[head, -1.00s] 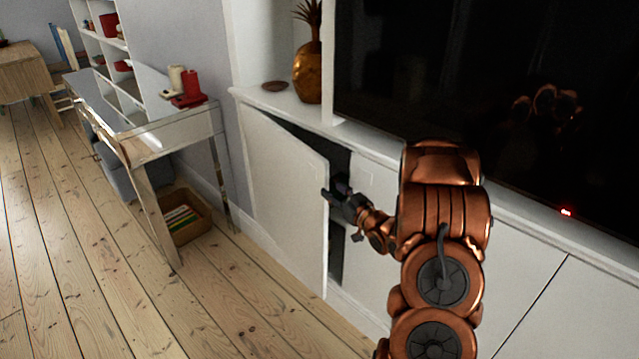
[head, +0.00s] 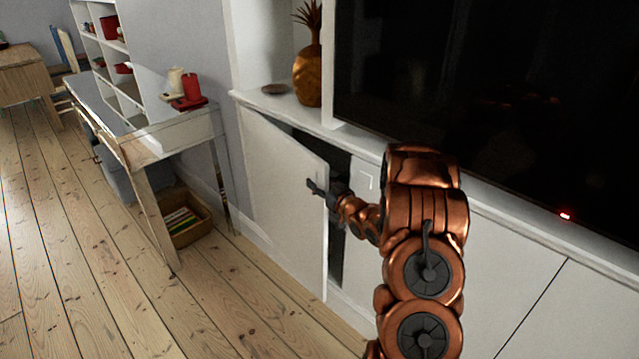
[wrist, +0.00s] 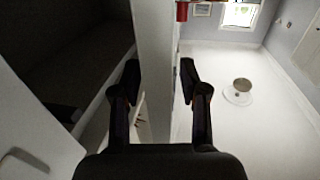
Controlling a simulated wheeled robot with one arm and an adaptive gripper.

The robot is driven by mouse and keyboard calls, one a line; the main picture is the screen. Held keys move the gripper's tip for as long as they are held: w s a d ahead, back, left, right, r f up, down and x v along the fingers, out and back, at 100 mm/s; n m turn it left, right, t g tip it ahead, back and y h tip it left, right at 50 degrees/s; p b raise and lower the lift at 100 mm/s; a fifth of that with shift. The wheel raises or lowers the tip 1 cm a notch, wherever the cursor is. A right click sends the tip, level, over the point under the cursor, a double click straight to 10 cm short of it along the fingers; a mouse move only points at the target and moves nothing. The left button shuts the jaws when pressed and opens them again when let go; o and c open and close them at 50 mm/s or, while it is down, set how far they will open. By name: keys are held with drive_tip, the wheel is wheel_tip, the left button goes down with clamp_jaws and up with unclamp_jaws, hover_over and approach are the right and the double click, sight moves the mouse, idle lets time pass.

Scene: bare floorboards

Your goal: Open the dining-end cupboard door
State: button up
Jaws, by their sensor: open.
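The white cupboard door (head: 285,200) stands ajar in the head view, with its free edge on the right and a dark gap behind it. My gripper (head: 318,189) is at that free edge, with one dark finger in front of the door face. In the wrist view my gripper (wrist: 159,80) has its two fingers apart, on either side of the pale door edge (wrist: 155,45). I cannot tell whether either finger touches the door. The dark cupboard interior (wrist: 70,45) shows on the left of the wrist view.
A narrow desk (head: 150,135) stands left of the cupboard, with a crate (head: 185,220) beneath it. A golden pineapple ornament (head: 308,78) and a large dark screen (head: 460,90) are above the cupboard top. The floorboards (head: 100,270) in front of the door are clear.

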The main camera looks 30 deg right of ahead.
clamp_jaws()
idle(0.4)
